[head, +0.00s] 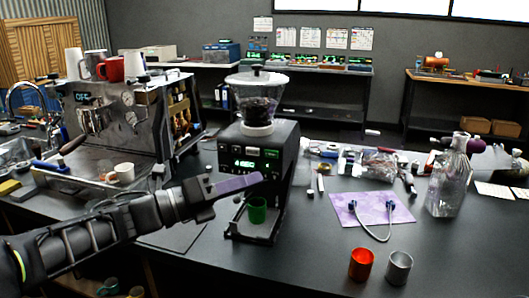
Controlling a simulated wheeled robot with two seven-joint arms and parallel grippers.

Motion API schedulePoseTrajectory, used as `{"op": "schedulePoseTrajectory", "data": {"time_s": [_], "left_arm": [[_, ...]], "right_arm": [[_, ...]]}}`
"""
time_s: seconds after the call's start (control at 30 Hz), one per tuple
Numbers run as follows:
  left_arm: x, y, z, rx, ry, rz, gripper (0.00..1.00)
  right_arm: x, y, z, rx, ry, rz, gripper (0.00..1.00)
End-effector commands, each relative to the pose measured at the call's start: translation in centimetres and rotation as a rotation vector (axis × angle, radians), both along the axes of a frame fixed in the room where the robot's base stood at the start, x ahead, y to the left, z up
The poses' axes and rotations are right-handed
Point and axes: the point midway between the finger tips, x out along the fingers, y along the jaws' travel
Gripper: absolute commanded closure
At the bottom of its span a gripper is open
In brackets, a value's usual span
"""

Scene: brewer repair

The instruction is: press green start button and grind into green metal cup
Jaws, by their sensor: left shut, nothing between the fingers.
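The coffee grinder (284,143) stands on the dark counter with a clear hopper (258,98) of dark beans on top. Its front has a lit green display (243,163) and a green button (271,153). The green metal cup (257,211) stands upright on the grinder's base, below the front panel. My left gripper (257,179) is shut and empty, its purple fingers pointing right. It is in front of the grinder, just below the display and above the cup; whether it touches the grinder I cannot tell. My right gripper is not in view.
An espresso machine (120,120) with cups on top stands at left. A red cup (361,264) and a silver cup (399,267) stand at the front right. A purple mat (345,206) holds a curved tube, with a glass bottle (449,180) beyond. Tools clutter the back.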

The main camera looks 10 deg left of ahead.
Motion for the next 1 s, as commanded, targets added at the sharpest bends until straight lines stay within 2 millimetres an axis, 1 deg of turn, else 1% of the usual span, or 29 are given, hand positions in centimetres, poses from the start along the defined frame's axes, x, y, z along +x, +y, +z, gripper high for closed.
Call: {"op": "schedulePoseTrajectory", "data": {"time_s": [0.23,0.37,0.57,0.83,0.9,1.0], "left_arm": [[0.2,0.0,0.0,0.000,0.002,0.001,1.00],[0.7,0.0,0.0,0.001,0.003,0.001,1.00],[2.7,-0.2,0.1,0.001,0.006,0.001,1.00],[6.3,-0.4,0.2,0.000,0.005,0.001,1.00],[7.1,-0.5,-0.1,0.002,0.003,0.001,1.00],[8.0,-0.5,-0.1,0.002,0.003,0.001,1.00]], "right_arm": [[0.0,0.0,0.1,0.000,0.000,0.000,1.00],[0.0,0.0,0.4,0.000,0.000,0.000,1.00],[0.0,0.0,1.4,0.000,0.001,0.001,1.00],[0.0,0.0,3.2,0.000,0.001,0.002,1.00],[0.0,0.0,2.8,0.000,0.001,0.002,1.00],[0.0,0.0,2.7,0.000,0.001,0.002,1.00]]}}
